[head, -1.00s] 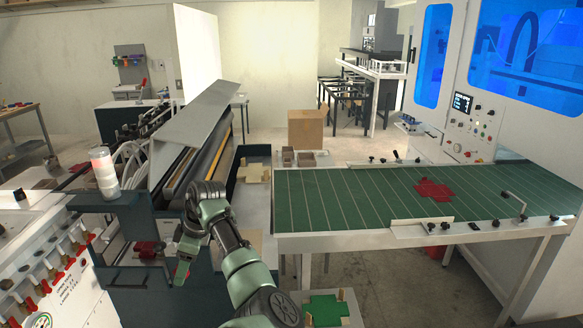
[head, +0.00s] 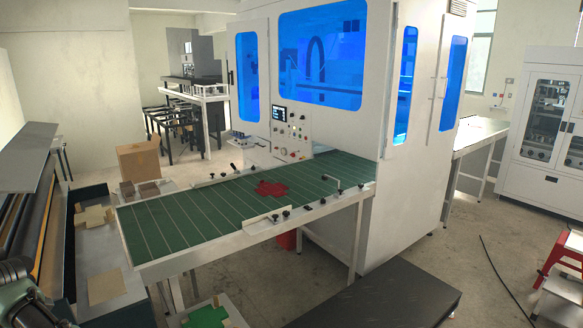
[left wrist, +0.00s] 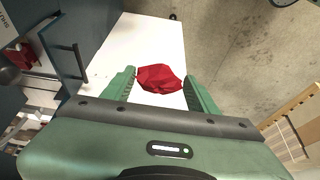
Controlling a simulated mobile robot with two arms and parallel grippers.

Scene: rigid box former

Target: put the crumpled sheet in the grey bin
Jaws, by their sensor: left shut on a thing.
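My left gripper (left wrist: 159,79) is shut on a crumpled red sheet (left wrist: 160,76), which sits between its two green fingers in the left wrist view. Below the sheet is a white surface, with the concrete floor to its right. In the head view only a part of my left arm shows at the lower left edge; the gripper and the crumpled sheet are not seen there. I cannot make out a grey bin in either view. My right gripper is not in view.
A green-topped table (head: 180,215) with a flat red cross-shaped sheet (head: 271,188) stands in front of the white machine (head: 400,190). A red bin (head: 287,240) is under the table. A dark flat top (head: 385,295) is at the front.

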